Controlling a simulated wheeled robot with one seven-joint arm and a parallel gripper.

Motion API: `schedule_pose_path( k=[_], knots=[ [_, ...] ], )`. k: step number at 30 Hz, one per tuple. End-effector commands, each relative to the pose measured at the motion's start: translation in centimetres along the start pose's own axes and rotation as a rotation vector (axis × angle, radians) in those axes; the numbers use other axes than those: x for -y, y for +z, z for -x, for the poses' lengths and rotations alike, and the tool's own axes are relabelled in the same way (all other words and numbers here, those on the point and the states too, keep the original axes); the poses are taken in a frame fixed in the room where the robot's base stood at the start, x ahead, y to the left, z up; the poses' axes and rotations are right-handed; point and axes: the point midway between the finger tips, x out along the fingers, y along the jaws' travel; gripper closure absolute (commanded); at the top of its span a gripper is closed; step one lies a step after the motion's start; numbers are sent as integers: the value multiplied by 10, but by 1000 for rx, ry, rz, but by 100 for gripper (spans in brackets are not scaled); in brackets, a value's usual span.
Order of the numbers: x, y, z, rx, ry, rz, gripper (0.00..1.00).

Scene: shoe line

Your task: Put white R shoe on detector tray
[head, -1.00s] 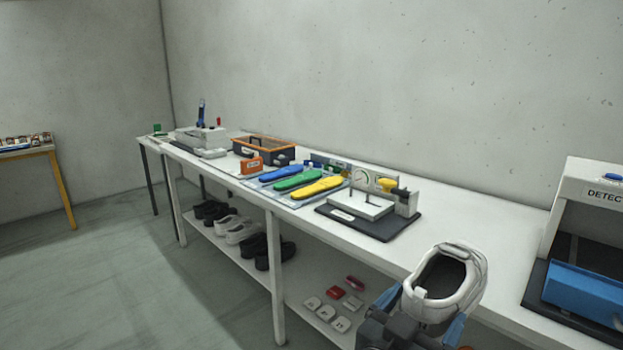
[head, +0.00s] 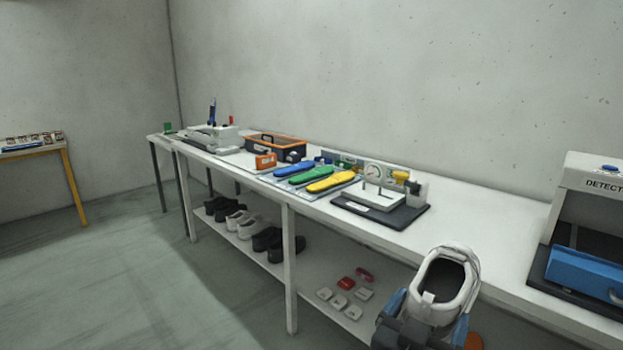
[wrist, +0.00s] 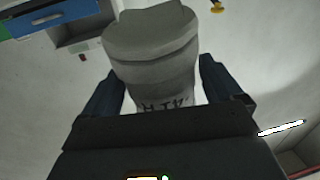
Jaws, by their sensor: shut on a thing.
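A white shoe (head: 443,281) is held upright in my gripper (head: 423,318), its dark opening facing up, in front of the bench's front edge. In the wrist view the shoe (wrist: 152,58) sits between the two fingers of my gripper (wrist: 156,92), with dark marks on it that I cannot read. The detector (head: 597,192) stands on the bench at the right edge of the head view. Its blue tray (head: 585,275) is at the front and partly cut off by the picture. The shoe is left of the tray and apart from it.
The long white bench (head: 480,222) has clear top between the detector and a gauge stand (head: 384,205). Coloured insoles (head: 310,177) and an orange-rimmed crate (head: 277,146) lie farther left. The lower shelf holds dark and white shoes (head: 238,222) and small red and white boxes (head: 345,296).

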Motion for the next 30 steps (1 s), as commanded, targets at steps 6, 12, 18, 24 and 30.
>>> schedule_pose_path(
  k=[6,12,18,24,30],
  knots=[
    [-10,21,-15,0,-82,3,92],
    [-22,54,-25,3,-207,4,92],
    [-39,95,-23,5,-367,2,92],
    [-51,122,-9,4,-492,0,93],
    [-54,131,-2,2,-540,0,93]
  ],
)
